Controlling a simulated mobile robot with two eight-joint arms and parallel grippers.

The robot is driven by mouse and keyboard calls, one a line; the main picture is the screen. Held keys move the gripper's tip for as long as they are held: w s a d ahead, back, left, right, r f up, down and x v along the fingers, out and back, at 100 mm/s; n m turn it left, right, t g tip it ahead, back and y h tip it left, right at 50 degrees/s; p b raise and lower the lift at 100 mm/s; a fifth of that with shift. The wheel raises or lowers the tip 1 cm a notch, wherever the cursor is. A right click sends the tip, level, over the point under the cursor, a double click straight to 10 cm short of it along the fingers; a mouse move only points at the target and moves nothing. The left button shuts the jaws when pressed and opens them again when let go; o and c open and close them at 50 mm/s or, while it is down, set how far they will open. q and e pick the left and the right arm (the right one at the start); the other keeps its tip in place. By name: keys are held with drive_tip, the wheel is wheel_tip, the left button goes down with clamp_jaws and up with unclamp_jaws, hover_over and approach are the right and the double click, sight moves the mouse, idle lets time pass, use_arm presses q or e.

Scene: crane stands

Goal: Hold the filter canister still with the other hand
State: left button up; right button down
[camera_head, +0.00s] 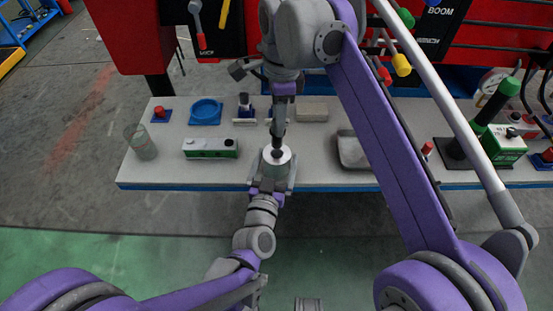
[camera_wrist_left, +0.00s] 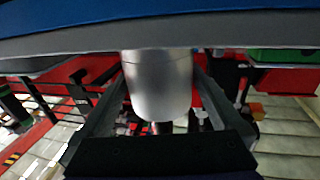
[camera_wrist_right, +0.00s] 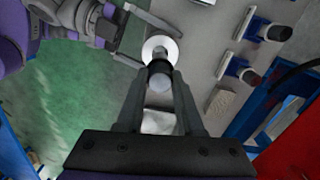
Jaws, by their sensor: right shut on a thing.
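The filter canister (camera_head: 274,173) is a silver cylinder with a pale top, standing upright at the table's front edge. It also shows in the left wrist view (camera_wrist_left: 158,85) and from above in the right wrist view (camera_wrist_right: 150,46). My left gripper (camera_head: 268,186) is low at the front edge, with a finger on either side of the canister. The fingers look apart, with small gaps beside it. My right gripper (camera_head: 279,140) points down from above, shut on a small dark round part (camera_wrist_right: 160,67) at the canister's top. Whether that part touches the canister is hard to tell.
On the grey table (camera_head: 165,173) are a clear cup (camera_head: 141,142), a blue round dish (camera_head: 206,111), a green and white box (camera_head: 210,147), a tan block (camera_head: 312,110) and a grey tray (camera_head: 353,150). Green-topped equipment (camera_head: 499,146) stands at right. Red panels rise behind.

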use_arm(q)
drive_tip(key=shift+s, duration=0.1)
drive_tip(key=v, duration=1.2)
